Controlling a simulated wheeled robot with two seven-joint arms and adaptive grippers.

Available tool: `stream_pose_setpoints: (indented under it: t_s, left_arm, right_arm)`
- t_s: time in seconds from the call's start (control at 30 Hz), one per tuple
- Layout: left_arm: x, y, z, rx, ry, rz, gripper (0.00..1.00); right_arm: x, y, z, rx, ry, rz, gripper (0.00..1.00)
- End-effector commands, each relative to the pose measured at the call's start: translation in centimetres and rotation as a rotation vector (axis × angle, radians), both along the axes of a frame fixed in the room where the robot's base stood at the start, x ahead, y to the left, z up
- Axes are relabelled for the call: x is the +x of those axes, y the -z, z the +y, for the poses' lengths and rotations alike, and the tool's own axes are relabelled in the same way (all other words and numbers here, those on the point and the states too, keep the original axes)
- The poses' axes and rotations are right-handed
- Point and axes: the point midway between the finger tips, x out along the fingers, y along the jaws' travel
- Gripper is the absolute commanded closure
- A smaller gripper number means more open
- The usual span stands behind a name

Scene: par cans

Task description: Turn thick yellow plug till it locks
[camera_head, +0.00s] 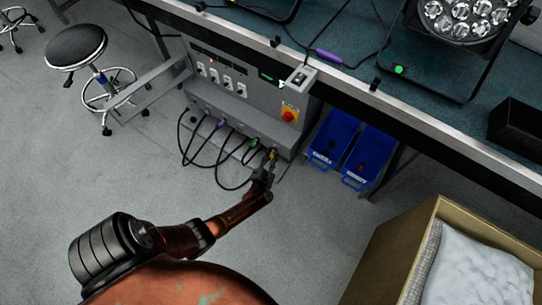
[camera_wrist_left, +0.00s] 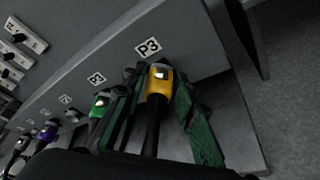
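The thick yellow plug (camera_wrist_left: 159,80) sits at the socket under the P3 label in the left wrist view, its black cable running down toward my wrist. In the head view the plug (camera_head: 272,153) is small at the lower right end of the grey panel's plug row. My left gripper (camera_wrist_left: 161,88) has one finger on each side of the plug, close against it, and looks shut on it. In the head view my left gripper (camera_head: 270,165) reaches the panel from below. Whether the plug is locked cannot be told. My right gripper is not in view.
A green plug (camera_wrist_left: 101,104) sits left of the yellow one, close to my left finger, with a purple plug (camera_wrist_left: 47,133) farther left. Black cables loop below the panel. Blue bins (camera_head: 333,138) are to the right, a cardboard box (camera_head: 390,250) at lower right.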

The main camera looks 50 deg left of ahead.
Motion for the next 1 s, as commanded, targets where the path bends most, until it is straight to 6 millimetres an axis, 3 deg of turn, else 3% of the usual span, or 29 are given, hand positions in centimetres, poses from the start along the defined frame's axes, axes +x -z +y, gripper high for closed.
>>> stream_pose_setpoints:
  t_s: [0.2, 0.57, 1.0]
  left_arm:
    - [-0.3, 0.2, 0.2, -0.002, -0.004, 0.003, 0.59]
    - [-0.9, 0.3, -0.2, -0.005, -0.005, 0.004, 0.59]
    - [-5.8, -1.1, -2.9, -0.004, -0.005, 0.004, 0.59]
  right_arm:
    - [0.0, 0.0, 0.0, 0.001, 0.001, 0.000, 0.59]
    - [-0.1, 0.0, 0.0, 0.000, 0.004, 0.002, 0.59]
    - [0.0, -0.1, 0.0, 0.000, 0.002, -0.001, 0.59]
